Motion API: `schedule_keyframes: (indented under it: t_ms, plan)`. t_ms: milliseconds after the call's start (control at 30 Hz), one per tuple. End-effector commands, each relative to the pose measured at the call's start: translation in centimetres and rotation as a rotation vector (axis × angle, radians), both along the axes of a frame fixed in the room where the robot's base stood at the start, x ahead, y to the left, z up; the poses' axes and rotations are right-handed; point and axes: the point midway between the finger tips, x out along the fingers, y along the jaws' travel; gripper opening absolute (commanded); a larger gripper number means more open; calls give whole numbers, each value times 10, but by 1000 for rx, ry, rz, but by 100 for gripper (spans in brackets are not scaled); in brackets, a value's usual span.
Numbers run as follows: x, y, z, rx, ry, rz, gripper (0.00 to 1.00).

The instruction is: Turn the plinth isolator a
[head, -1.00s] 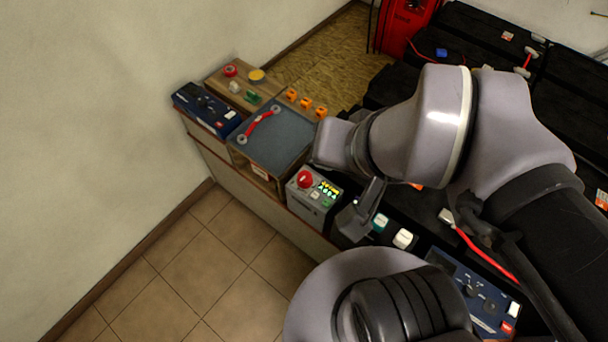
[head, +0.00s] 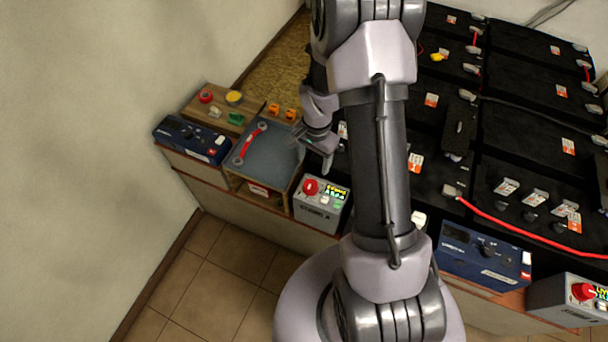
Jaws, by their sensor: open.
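A grey box (head: 321,214) with lettering that looks like "STRING A" stands on the front ledge. It carries a red round knob (head: 311,187), a small lit display (head: 338,191) and small buttons. I take this knob to be the plinth isolator a; its exact turn position is too small to tell. My gripper (head: 313,149) is open and empty, just behind and above the box in the picture, apart from the knob. One finger hangs down near the blue-grey mat's right edge. My arm hides the area to the right of the box.
Left of the box is a blue-grey mat (head: 262,172) with a red link (head: 249,144). A dark blue instrument (head: 190,139) and a wooden board (head: 194,95) lie beyond. Black batteries (head: 530,140) fill the right. A second grey box with a red knob (head: 584,291) stands far right.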

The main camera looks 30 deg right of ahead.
Motion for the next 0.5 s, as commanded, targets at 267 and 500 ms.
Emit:
schedule_keyframes:
  t_ms: [267,500]
  plan:
    - [1,2,-90,1,3,1,64]
    - [2,3,-126,1,3,1,64]
